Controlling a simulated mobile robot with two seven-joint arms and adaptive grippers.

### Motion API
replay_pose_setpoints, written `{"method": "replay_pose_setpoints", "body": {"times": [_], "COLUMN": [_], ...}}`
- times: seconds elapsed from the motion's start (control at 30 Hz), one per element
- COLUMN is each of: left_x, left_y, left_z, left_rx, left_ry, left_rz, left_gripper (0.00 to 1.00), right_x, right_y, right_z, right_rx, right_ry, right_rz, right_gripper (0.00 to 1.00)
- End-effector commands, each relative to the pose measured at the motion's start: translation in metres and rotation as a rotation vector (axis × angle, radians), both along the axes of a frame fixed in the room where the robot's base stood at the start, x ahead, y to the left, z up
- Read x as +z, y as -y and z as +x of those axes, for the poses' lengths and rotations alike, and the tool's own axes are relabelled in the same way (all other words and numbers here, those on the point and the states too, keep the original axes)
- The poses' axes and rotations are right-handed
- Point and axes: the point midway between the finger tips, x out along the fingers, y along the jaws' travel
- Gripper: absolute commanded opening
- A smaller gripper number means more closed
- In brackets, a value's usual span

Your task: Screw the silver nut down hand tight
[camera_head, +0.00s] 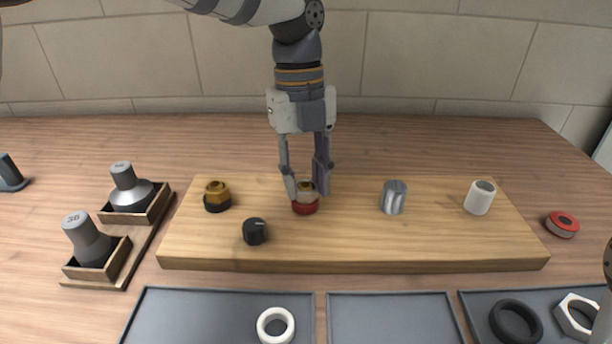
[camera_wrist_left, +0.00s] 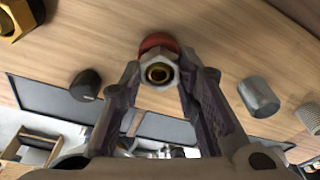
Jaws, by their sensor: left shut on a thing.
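My left gripper (camera_head: 306,190) points straight down over the wooden board, its fingers on either side of a brass fitting (camera_head: 305,186) with a red base (camera_head: 305,208). In the left wrist view, a pale silver six-sided nut (camera_wrist_left: 147,88) sits around the hollow brass top (camera_wrist_left: 159,73), between the fingertips (camera_wrist_left: 158,82). The gripper is shut on this nut. The red base (camera_wrist_left: 158,41) shows behind it. The fingers partly hide the nut in the head view, and how far down it sits cannot be told. My right gripper is not in view.
The board (camera_head: 400,253) also holds a brass fitting with black base (camera_head: 216,195), a black knob (camera_head: 254,232), a grey cylinder (camera_head: 394,198) and a white cylinder (camera_head: 480,197). Front trays hold a white ring (camera_head: 263,328), a black ring (camera_head: 498,327) and a large pale hex ring (camera_head: 565,318).

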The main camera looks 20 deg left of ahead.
Motion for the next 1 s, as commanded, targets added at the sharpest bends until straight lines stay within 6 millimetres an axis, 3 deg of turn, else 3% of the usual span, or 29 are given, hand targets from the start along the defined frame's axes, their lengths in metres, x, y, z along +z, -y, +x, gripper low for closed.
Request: {"method": "replay_pose_setpoints", "body": {"times": [0.2,0.43,0.47,0.57,0.8,0.93,1.0], "left_x": [-0.0040,-0.0022,-0.0022,-0.0022,-0.0023,-0.0023,-0.0022], "left_y": [0.0008,0.0007,0.0007,0.0008,0.0008,0.0008,0.0008], "left_z": [0.0009,0.0007,0.0007,0.0006,0.0006,0.0006,0.0006], "left_rx": [-0.319,-0.361,-0.361,-0.360,-0.358,-0.358,-0.358], "left_ry": [-0.004,-0.002,-0.002,-0.002,-0.002,-0.002,-0.002], "left_rz": [-0.001,-0.001,-0.001,-0.001,0.000,0.000,0.000], "left_gripper": [0.01,0.01,0.32,0.53,0.55,0.85,0.86], "right_x": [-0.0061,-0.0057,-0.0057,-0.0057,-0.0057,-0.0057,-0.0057], "right_y": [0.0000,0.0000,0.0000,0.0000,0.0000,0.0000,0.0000], "right_z": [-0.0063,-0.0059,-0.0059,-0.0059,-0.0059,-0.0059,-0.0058], "right_rx": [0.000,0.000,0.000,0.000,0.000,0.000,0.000], "right_ry": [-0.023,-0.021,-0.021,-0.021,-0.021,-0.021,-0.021], "right_rz": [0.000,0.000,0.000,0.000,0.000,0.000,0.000], "right_gripper": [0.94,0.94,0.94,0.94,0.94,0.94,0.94]}}
